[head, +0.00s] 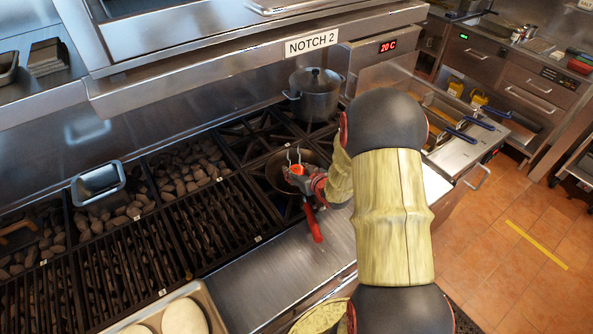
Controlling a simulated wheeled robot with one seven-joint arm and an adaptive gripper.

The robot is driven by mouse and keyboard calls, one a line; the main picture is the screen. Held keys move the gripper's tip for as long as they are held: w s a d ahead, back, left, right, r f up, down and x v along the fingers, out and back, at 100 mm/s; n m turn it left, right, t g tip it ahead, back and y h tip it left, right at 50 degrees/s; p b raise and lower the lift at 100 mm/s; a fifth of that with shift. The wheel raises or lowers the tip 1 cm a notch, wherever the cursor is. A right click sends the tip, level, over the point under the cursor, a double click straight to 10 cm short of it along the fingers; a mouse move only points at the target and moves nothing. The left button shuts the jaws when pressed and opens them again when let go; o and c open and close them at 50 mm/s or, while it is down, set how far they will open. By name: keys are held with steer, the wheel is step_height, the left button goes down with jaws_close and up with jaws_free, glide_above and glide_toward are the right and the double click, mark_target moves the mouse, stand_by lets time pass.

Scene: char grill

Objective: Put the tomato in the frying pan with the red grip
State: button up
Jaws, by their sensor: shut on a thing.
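The frying pan (276,178) is dark and round and sits on a burner in the middle of the head view. Its red grip (313,225) points toward the front edge of the range. My gripper (295,162) is over the pan, reaching in from the right. It is shut on the tomato (298,170), a small red-orange thing between the fingers. The gripper and arm hide part of the pan. I cannot tell whether the tomato touches the pan's floor.
A lidded steel pot (314,96) stands on the burner behind the pan. Char grates with coals (185,165) lie to the left, with a small metal container (99,185) on them. Fryer baskets with blue handles (462,132) are at the right. A steel ledge (270,270) runs along the front.

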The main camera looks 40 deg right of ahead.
steer(key=o, duration=1.2)
steer(key=shift+s+r, duration=0.15)
steer(key=shift+r, duration=0.15)
steer(key=p+v, duration=0.3)
steer(key=v, duration=0.9)
steer(key=a+r+g+h, duration=0.1)
steer(key=a+r+g, duration=0.1)
steer(key=a+r, duration=0.35)
steer(key=a+r+g+h, duration=0.1)
steer(key=a+r, duration=0.1)
steer(key=r, duration=0.7)
steer(key=s+a+r+n+g+y, duration=0.1)
steer(key=s+a+r+y, duration=0.1)
steer(key=s+a, duration=0.6)
steer(key=s+a+r+n+g+y, duration=0.1)
steer(key=s+a+r+g+y, duration=0.1)
steer(key=s+a+r, duration=0.3)
steer(key=s+a, duration=0.3)
steer(key=a, duration=0.1)
steer(key=shift+s+a+r, duration=0.2)
steer(key=shift+a+r, duration=0.05)
steer(key=shift+r, duration=0.05)
